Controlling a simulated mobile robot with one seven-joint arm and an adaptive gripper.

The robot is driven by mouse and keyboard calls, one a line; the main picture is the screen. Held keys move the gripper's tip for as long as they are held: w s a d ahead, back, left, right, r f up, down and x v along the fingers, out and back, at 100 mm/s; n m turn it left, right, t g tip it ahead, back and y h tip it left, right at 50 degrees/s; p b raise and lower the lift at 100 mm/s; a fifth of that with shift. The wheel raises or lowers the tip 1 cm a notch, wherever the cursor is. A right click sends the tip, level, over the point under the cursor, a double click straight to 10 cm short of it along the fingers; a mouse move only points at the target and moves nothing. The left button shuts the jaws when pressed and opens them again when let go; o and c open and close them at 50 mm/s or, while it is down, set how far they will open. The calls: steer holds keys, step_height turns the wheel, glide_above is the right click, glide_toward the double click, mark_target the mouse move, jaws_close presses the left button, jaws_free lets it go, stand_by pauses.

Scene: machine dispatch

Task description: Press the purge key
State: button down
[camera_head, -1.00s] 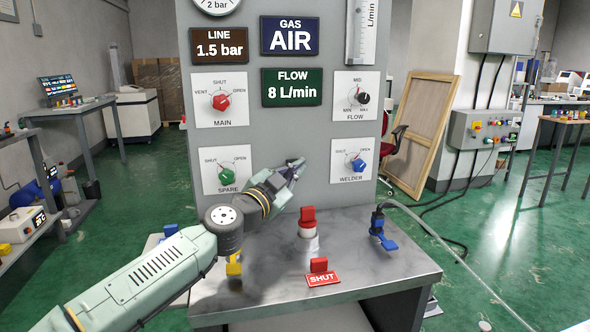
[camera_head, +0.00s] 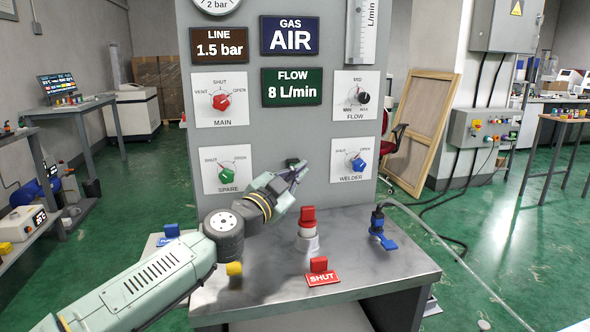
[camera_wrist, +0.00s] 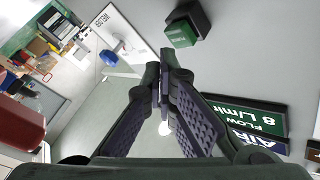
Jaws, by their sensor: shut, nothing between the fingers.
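My gripper (camera_head: 302,170) is shut and empty in front of the grey panel, between the SPARE and WELDER dials. Its closed fingertips show in the wrist view (camera_wrist: 160,78). A small dark block (camera_head: 292,162) shows on the panel just behind and above the fingertips. In the wrist view a black block with a green face (camera_wrist: 181,33) stands on the panel beyond the fingertips, with a visible gap in the picture. Its lettering is too small to read, so I cannot tell if it is the purge key. A blue label (camera_head: 168,241) beginning "PU" is partly hidden by my arm.
The panel carries the MAIN (camera_head: 221,101), SPARE (camera_head: 227,176), FLOW (camera_head: 361,97) and WELDER (camera_head: 358,163) dials. On the bench stand a red-topped fitting (camera_head: 308,218), a red SHUT tag (camera_head: 323,278), a yellow part (camera_head: 234,268) and a blue hose valve (camera_head: 381,238).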

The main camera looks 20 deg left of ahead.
steer(key=shift+s+d+p, duration=0.2)
steer(key=shift+s+d, duration=0.5)
steer(key=shift+s, duration=0.35)
steer(key=shift+s+d+p, duration=0.15)
steer(key=shift+s+d, duration=0.55)
steer(key=shift+s, duration=0.3)
